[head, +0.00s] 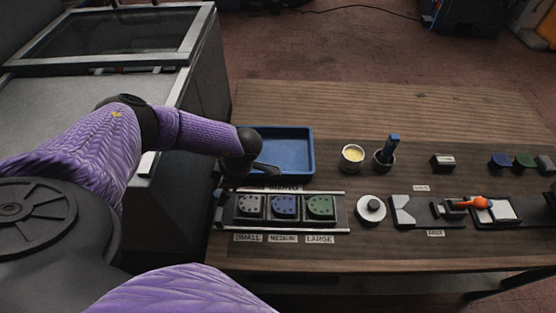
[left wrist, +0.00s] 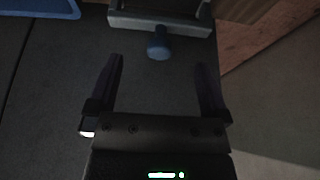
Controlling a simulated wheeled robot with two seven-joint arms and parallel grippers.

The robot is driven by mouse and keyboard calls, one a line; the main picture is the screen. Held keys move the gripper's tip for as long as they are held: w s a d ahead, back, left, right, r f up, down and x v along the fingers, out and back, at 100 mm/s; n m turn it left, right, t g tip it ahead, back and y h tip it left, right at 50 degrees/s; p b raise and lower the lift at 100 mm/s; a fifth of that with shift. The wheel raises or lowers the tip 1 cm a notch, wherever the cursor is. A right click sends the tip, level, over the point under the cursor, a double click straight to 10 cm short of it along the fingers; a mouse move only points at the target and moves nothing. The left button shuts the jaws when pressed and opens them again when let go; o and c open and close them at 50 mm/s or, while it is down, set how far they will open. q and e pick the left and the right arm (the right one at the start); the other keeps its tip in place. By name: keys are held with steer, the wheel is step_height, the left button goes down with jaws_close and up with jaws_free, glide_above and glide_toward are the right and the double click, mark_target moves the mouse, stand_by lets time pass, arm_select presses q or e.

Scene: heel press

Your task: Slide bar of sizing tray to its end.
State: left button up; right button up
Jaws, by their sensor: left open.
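The sizing tray (head: 283,229) lies on the wooden table, with grey, blue and green pieces in compartments above the labels SMALL, MEDIUM and LARGE. The bar is mostly hidden in the head view. My right gripper is out of view.
A blue bin (head: 313,150) stands behind the sizing tray. A cup with yellow contents (head: 353,156), a holder with a blue-handled tool (head: 392,146) and a round white-topped piece (head: 372,207) stand to the right. The table's back strip is clear.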

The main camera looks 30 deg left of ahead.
arm_select(q)
steer(key=shift+w+d+r, duration=0.3)
steer(key=shift+w+d, duration=0.05)
steer(key=shift+d, duration=0.15)
steer(key=shift+w+d+r, duration=0.25)
steer(key=shift+w+d, duration=0.05)
steer(key=shift+d, duration=0.2)
step_height(320, 180, up, 3)
steer(key=p, duration=0.3)
